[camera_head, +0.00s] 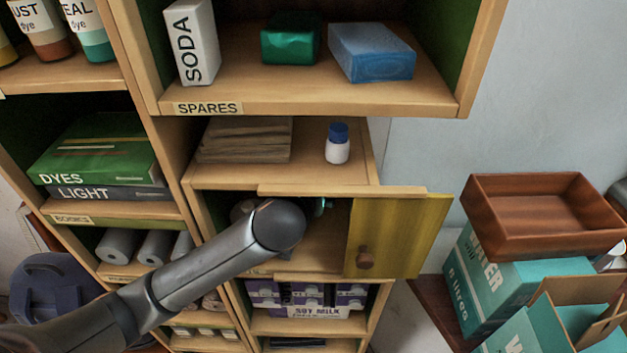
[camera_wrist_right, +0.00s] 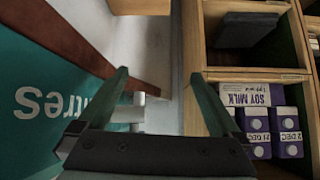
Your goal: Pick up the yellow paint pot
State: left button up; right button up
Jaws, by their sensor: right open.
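I see no yellow paint pot in either view. In the head view, an arm of mine comes in from the left and ends in a rounded dark joint in front of a cupboard compartment (camera_head: 325,240). Its gripper is hidden, though a small teal bit shows inside beside the joint. A yellow door (camera_head: 405,230) with a round knob stands at the compartment's right, leaving the left part uncovered. A dark rounded shape inside, left of the joint, is unclear. In the right wrist view, my right gripper (camera_wrist_right: 160,80) is open, with nothing between its fingers.
Soy milk cartons (camera_head: 310,296) stand on the shelf below; they also show in the right wrist view (camera_wrist_right: 258,120). A blue-capped white bottle (camera_head: 337,146) stands above the cupboard. At right, a brown tray (camera_head: 545,245) rests on a teal box. A teal surface borders the right gripper's left.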

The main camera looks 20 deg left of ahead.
pick_arm(q)
jog(key=shift+w+f, duration=0.1)
jog(key=shift+w, duration=0.15)
grip_shut()
dwell(0.7)
